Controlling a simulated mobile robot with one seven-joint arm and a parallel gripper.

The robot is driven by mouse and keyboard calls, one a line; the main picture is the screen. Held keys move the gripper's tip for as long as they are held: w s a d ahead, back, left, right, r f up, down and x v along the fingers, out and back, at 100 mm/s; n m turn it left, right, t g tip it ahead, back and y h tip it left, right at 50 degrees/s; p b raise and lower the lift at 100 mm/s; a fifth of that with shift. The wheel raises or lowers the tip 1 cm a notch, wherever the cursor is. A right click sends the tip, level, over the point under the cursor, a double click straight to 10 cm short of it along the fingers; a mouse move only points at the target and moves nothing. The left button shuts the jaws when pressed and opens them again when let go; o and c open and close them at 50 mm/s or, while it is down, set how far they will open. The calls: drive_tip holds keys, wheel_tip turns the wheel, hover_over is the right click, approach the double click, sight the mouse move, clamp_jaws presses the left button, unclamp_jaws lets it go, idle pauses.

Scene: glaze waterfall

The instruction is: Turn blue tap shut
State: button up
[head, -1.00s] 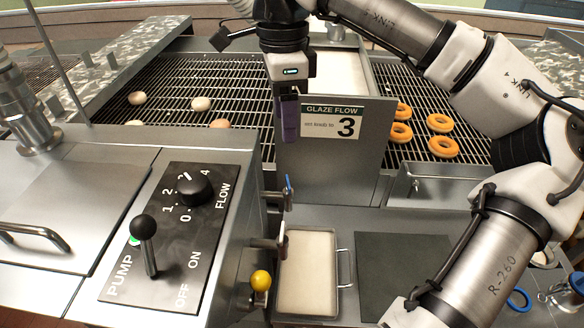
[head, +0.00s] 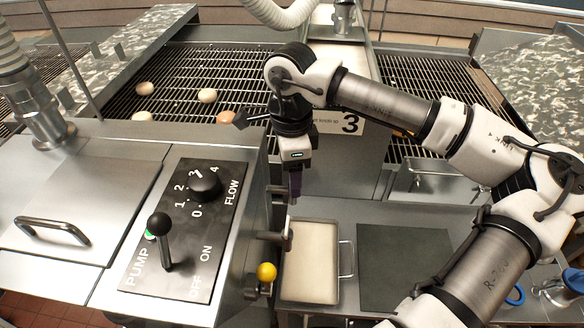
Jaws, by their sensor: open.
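The blue tap on the right side of the steel cabinet is hidden from me in the head view, behind my gripper. My gripper (head: 295,186) points down at the cabinet's right side, over the place where the tap stood in view. It is open. I cannot tell whether its fingers touch the tap or stand around it. A yellow-knobbed tap (head: 266,272) sits lower on the same side.
The control panel (head: 184,235) carries a pump lever (head: 161,240) and a flow knob (head: 205,184). A cream-filled tray (head: 312,299) lies below my gripper, with a dark mat (head: 405,268) beside it. The flow sign (head: 344,124) is partly covered by my arm.

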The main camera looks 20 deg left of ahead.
drive_tip(key=c, duration=1)
drive_tip(key=b, duration=0.1)
drive_tip(key=m+b, duration=0.1)
drive_tip(key=b, duration=0.1)
drive_tip(key=shift+w+f+m, duration=0.1)
drive_tip(key=shift+f+m, duration=0.15)
drive_tip(key=shift+m, duration=0.05)
drive_tip(key=shift+r+m+b, duration=0.25)
drive_tip(key=shift+m+b, duration=0.3)
drive_tip(key=shift+m, duration=0.15)
drive_tip(key=o, duration=1)
drive_tip(key=shift+r, duration=0.1)
